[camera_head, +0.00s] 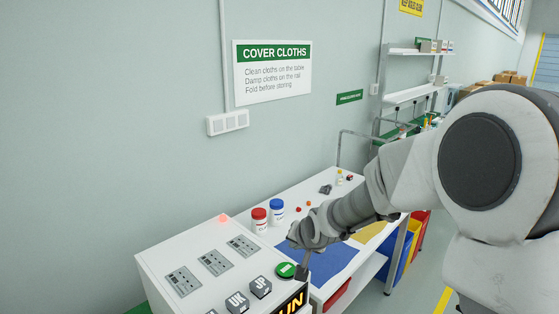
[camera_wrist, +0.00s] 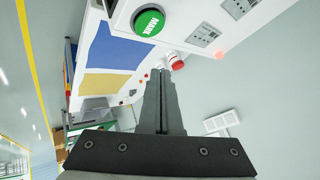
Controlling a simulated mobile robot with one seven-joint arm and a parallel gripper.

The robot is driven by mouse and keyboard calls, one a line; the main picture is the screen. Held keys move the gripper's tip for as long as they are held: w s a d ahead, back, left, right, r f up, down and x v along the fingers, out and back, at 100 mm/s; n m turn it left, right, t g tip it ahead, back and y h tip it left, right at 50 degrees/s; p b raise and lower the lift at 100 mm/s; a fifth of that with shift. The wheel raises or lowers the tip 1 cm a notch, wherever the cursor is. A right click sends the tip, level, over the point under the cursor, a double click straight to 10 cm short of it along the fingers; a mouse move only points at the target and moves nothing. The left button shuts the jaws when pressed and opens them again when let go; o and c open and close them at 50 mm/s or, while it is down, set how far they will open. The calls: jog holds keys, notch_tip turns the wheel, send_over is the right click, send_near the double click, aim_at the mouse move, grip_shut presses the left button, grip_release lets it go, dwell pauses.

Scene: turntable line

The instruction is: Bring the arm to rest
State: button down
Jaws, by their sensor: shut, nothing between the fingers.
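My gripper (camera_head: 302,271) is at the end of my arm, which reaches in from the right over a white control console (camera_head: 160,262). Its fingers are shut and empty, pointing down just right of a round green button (camera_head: 285,270); I cannot tell whether they touch the console. In the wrist view my gripper (camera_wrist: 160,74) shows its two dark fingers together with nothing between them.
Behind the console, a white table holds a red-lidded jar (camera_head: 259,221), a blue-lidded jar (camera_head: 277,212), a blue mat (camera_head: 328,267) and a yellow mat (camera_head: 370,233). A red lamp (camera_head: 223,218) glows.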

jog(key=s+d+r+n+h, duration=0.1)
jog(key=s+d+r, duration=0.15)
jog(key=s, duration=0.25)
jog(key=s+d+r+g+h, duration=0.1)
jog(key=s+d+r, duration=0.1)
jog(key=s+r, duration=0.25)
jog(key=s+d+r+n+h, duration=0.1)
jog(key=s+d+r, duration=0.2)
jog(key=s, duration=0.2)
jog(key=s+d+r+n+g, duration=0.1)
jog(key=s+d, duration=0.1)
jog(key=s, duration=1.3)
jog(key=shift+s+r+n+g+y, duration=0.25)
jog(key=shift+s+n+g+y, duration=0.05)
jog(key=shift+s+n, duration=0.1)
jog(key=shift+d, duration=0.1)
